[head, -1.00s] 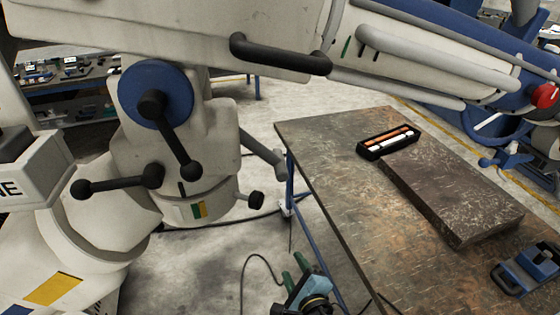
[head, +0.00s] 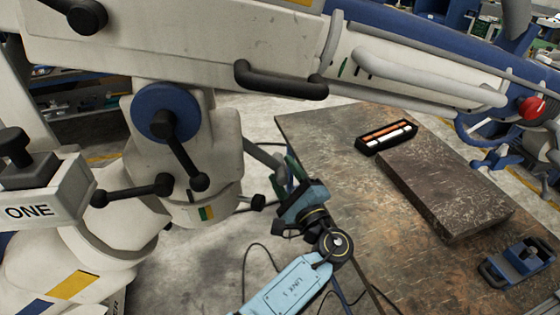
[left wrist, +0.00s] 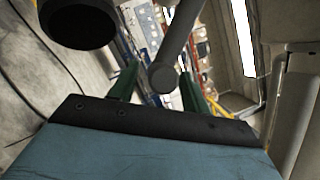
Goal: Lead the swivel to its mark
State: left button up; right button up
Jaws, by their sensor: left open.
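The swivel (head: 196,185) is the pale upright joint of the microscope stand, with black ball-ended levers (head: 184,150) and a green and yellow mark (head: 206,213) on its lower collar. A small black knob (head: 258,201) sticks out at the collar's right. My left gripper (head: 291,166) is right of the swivel, open, its green fingers pointing up. In the left wrist view, a grey round-ended rod (left wrist: 164,76) appears between the open fingers (left wrist: 158,85). I cannot tell whether it touches them. A black round end (left wrist: 78,22) hangs at upper left. My right gripper is not in view.
The long pale microscope arm (head: 200,45) with a black grab handle (head: 280,82) spans above. A worn workbench (head: 340,170) at right carries a dark slab (head: 445,190), a black tray (head: 387,137) and a blue clamp-like device (head: 522,262). Floor left of the bench is open.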

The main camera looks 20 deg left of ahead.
pick_arm(q)
jog(key=shift+x, duration=1.2)
grip_shut()
